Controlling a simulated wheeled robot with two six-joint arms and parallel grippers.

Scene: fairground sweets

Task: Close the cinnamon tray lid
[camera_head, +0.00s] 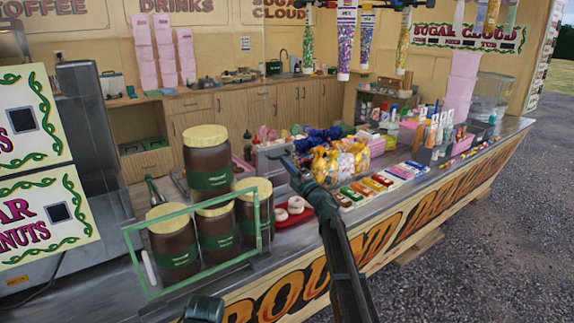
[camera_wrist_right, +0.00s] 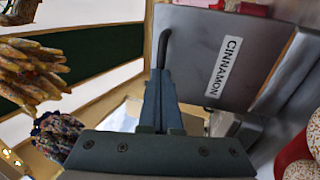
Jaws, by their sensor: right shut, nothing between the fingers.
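The cinnamon tray shows in the right wrist view as a grey metal face (camera_wrist_right: 205,45) with a white "CINNAMON" label (camera_wrist_right: 224,67). In the head view a grey metal box (camera_head: 268,160) on the counter, beside the wrapped sweets, looks like this tray. My right gripper (camera_head: 289,165) is at its right side, shut and empty. In the wrist view its fingers (camera_wrist_right: 162,85) point at a thin black hooked bar (camera_wrist_right: 163,45) beside the grey face. I cannot tell whether they touch, nor how far the lid stands open.
Large brown jars (camera_head: 208,165) with cream lids stand behind a green frame (camera_head: 197,207) at left. White rings lie on a red tray (camera_head: 284,222) nearby. Bright wrapped sweets (camera_head: 340,160) and rows of small packets (camera_head: 375,184) fill the counter to the right.

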